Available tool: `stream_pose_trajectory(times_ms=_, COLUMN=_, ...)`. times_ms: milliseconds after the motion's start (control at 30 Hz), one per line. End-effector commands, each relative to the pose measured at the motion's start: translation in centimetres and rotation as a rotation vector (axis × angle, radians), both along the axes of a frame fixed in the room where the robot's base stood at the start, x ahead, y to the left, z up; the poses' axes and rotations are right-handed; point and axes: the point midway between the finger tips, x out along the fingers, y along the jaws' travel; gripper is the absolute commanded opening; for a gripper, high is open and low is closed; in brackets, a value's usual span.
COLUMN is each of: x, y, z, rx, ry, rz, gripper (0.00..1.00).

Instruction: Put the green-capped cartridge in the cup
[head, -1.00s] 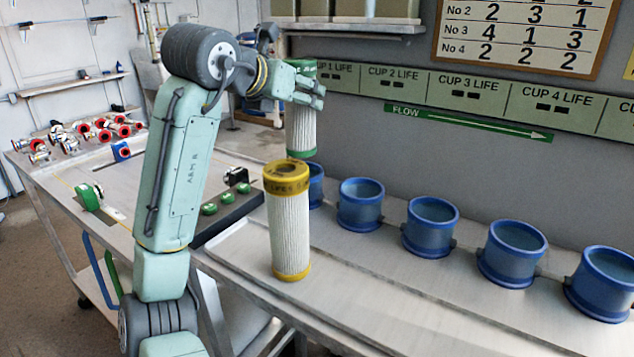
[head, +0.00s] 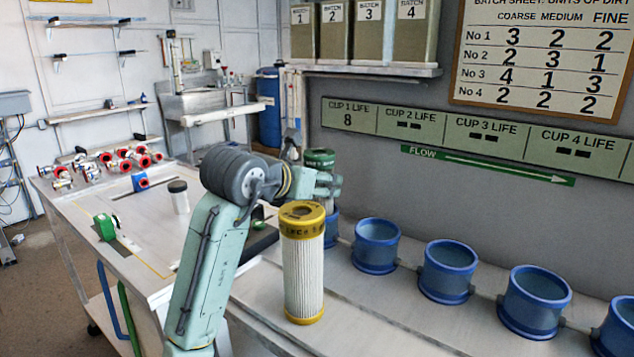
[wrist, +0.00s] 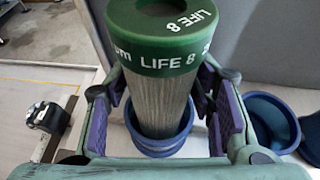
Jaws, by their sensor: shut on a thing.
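The green-capped cartridge (head: 319,158), marked LIFE 8, stands about upright in my gripper (head: 326,185). It also shows large in the wrist view (wrist: 160,100), with the purple-padded fingers on both sides of its pleated body. My gripper is shut on it. Its lower end is inside the rim of the leftmost blue cup (wrist: 155,150); I cannot see whether it rests on the bottom. In the head view this cup (head: 332,230) is largely hidden behind the yellow-capped cartridge (head: 303,265).
The yellow-capped cartridge stands on the bench in front of that cup. Several empty blue cups (head: 447,271) run to the right. The CUP 1 LIFE display (head: 348,120) reads 8; the other visible displays show dashes. A dark-capped white cylinder (head: 179,197) stands at left.

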Motion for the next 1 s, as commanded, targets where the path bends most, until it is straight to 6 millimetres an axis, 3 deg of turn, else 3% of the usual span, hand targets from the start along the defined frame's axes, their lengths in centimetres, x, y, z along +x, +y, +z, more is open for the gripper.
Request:
stream_pose_trajectory(times_ms=200, x=0.0, y=0.0, z=-0.4, rx=0.0, ry=-0.001, rz=0.0, gripper=0.18)
stream_pose_trajectory(times_ms=233, x=0.0, y=0.0, z=-0.3, rx=0.0, ry=0.0, rz=0.0, gripper=0.51)
stream_pose_trajectory(times_ms=500, x=0.0, y=0.0, z=-0.2, rx=0.0, ry=0.0, rz=0.0, gripper=0.69)
stream_pose_trajectory(times_ms=867, x=0.0, y=0.0, z=0.2, rx=0.0, ry=0.0, rz=0.0, gripper=0.69)
stream_pose_trajectory(times_ms=1000, x=-1.3, y=0.8, z=0.6, rx=0.001, ry=-0.003, rz=0.002, gripper=0.69)
